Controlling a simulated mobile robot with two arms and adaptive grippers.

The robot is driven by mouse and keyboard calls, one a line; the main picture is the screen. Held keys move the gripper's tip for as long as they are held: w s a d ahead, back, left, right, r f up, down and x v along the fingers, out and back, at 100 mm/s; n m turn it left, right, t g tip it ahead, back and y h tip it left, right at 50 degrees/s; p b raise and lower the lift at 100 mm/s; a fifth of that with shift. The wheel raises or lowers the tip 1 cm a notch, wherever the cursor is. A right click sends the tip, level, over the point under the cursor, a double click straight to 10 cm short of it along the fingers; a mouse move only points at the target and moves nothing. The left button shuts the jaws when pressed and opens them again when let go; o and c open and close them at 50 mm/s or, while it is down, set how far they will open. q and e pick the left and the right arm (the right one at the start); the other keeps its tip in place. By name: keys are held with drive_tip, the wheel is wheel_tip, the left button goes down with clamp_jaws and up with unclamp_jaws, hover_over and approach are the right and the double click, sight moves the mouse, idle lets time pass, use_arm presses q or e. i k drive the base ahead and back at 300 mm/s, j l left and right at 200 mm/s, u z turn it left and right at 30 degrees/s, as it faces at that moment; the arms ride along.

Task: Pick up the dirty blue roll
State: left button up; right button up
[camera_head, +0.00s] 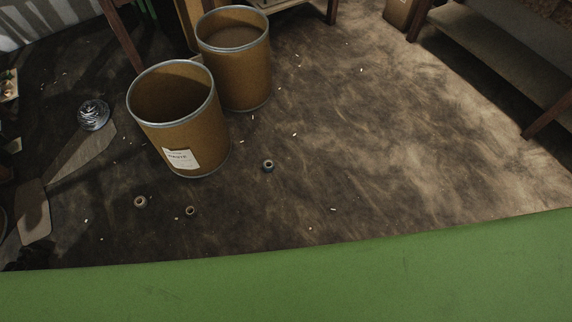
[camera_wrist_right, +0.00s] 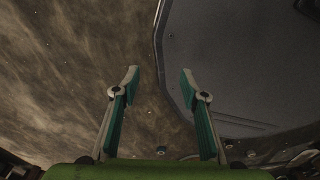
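Three small rolls lie on the dirty floor in the head view. One dark, bluish-grey roll (camera_head: 268,166) with a pale core lies to the right of the front barrel. A greyish roll (camera_head: 140,202) lies below and left of that barrel. A smaller, brownish roll (camera_head: 190,211) lies between them, nearer the bottom. The colours are dim, and I cannot tell for sure which is blue. My right gripper (camera_wrist_right: 159,78) is open and empty in the right wrist view, with no roll between its fingers. My left gripper is in neither view.
Two open brown barrels, a front one (camera_head: 180,120) and a rear one (camera_head: 235,60), stand near the rolls. A silvery bundle (camera_head: 93,115) lies at the left. A wooden shelf (camera_head: 500,55) stands upper right. The floor (camera_head: 380,140) right of the barrels is mostly clear, with small scraps.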

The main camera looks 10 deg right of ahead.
sight(267, 169)
drive_tip(key=i+l+z, duration=0.25)
drive_tip(key=z, duration=0.2)
drive_tip(key=i+l+z, duration=0.1)
drive_tip(key=i+z, duration=0.85)
drive_tip(key=i, duration=0.95)
drive_tip(key=i+u, duration=0.2)
drive_tip(key=u, duration=0.2)
drive_tip(key=i+u, duration=0.2)
drive_tip(key=u, duration=0.15)
drive_tip(key=i+l+u, duration=0.1)
drive_tip(key=u, duration=0.3)
drive_tip(key=i+l+u, duration=0.2)
drive_tip(key=u, duration=0.15)
drive_tip(key=i+u, duration=0.15)
drive_tip(key=u, duration=0.35)
drive_tip(key=i+l+u, duration=0.1)
drive_tip(key=u, duration=0.35)
drive_tip(key=i+l+u, duration=0.15)
drive_tip(key=u, duration=0.35)
drive_tip(key=i+l+u, duration=0.15)
drive_tip(key=u, duration=0.3)
drive_tip(key=i+l+u, duration=0.1)
drive_tip(key=l+u, duration=0.15)
drive_tip(key=u, duration=0.25)
